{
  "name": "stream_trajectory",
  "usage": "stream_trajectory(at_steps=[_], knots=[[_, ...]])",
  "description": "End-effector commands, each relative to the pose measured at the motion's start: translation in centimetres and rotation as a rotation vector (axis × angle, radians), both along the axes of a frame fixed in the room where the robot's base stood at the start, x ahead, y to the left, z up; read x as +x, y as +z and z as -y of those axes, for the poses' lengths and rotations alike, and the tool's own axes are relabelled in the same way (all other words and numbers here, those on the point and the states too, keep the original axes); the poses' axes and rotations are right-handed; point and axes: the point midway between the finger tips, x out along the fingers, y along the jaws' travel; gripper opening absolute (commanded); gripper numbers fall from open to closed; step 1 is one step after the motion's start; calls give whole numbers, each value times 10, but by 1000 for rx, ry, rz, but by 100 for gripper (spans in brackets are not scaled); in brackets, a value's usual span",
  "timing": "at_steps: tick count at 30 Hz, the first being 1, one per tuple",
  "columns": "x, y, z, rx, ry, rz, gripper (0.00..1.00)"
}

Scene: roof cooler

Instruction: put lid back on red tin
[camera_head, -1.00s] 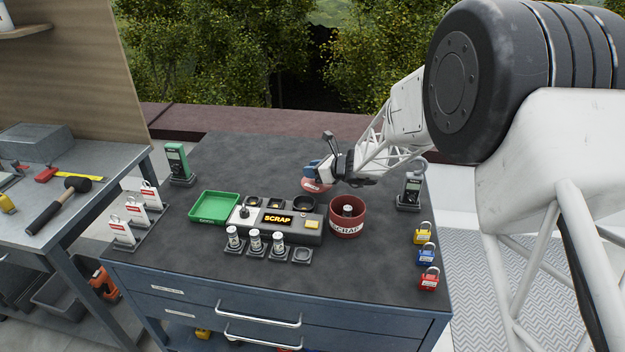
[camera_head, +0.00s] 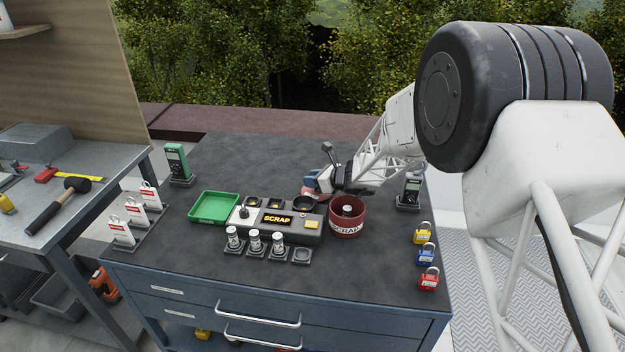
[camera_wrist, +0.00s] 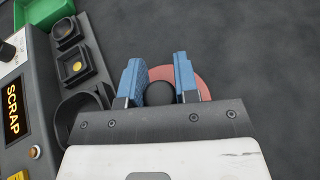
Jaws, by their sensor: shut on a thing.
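The red tin (camera_head: 346,229), marked SCRAP, stands upright and open-topped on the dark worktop, with a small cylindrical part (camera_head: 347,211) visible inside it. My gripper (camera_head: 316,189) is just behind and left of the tin, above the worktop. In the wrist view its two blue fingers (camera_wrist: 159,82) are closed on the dark round knob (camera_wrist: 160,93) of the red lid (camera_wrist: 196,84). The red lid shows as a ring beyond and between the fingers. The tin is not visible in the wrist view.
A grey tester box (camera_head: 290,222) with a SCRAP display and round sockets sits left of the tin. A green tray (camera_head: 214,207), several small cylinders in holders (camera_head: 255,240), coloured padlocks (camera_head: 427,256) and a meter (camera_head: 411,190) stand around. The worktop in front is clear.

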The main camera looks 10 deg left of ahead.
Motion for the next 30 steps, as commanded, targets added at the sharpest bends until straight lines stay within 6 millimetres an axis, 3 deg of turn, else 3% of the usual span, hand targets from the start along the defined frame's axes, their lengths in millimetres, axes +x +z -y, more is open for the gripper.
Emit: stream_trajectory(at_steps=[5, 6, 11, 24, 30], knots=[[0, -3, 0, 0, 0, -1, 5], [0, -3, 0, 0, 0, -1, 30], [0, -3, 0, 0, 0, -1, 54], [0, 1, 0, 0, 0, 0, 54], [-5, 7, 16, 0, -2, 0, 54]])
